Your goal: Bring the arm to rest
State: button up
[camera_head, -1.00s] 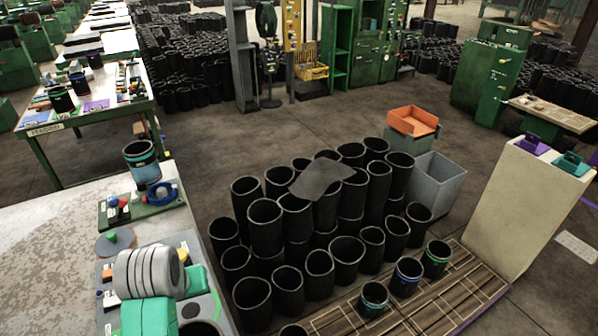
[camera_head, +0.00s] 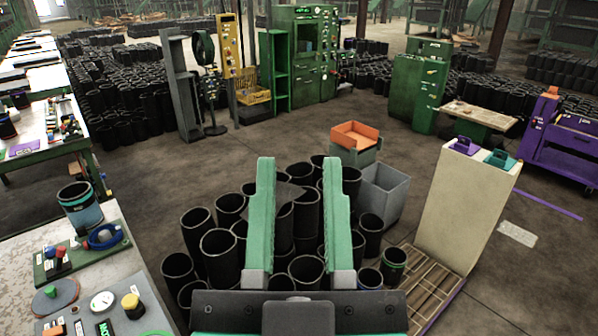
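My gripper (camera_head: 299,162) is in the bottom middle of the view, its two long green fingers pointing up the picture. The fingers stand wide apart, and I see no object held between them. Black rubber sleeves (camera_head: 218,250) stand upright in a cluster behind the fingers and show through the gap. The fingers and the dark gripper body hide part of the cluster. I cannot tell how far the gripper is from the sleeves.
A worktable (camera_head: 40,212) at left bears a banded sleeve (camera_head: 80,205) and small items. A wooden pallet (camera_head: 432,285) with banded sleeves lies at lower right, beside a pale block (camera_head: 465,215). Open floor (camera_head: 240,145) lies beyond.

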notch_tip(320, 180, up, 16)
jog(key=p, duration=1.5)
jog(key=shift+f, duration=0.15)
jog(key=shift+a, duration=0.1)
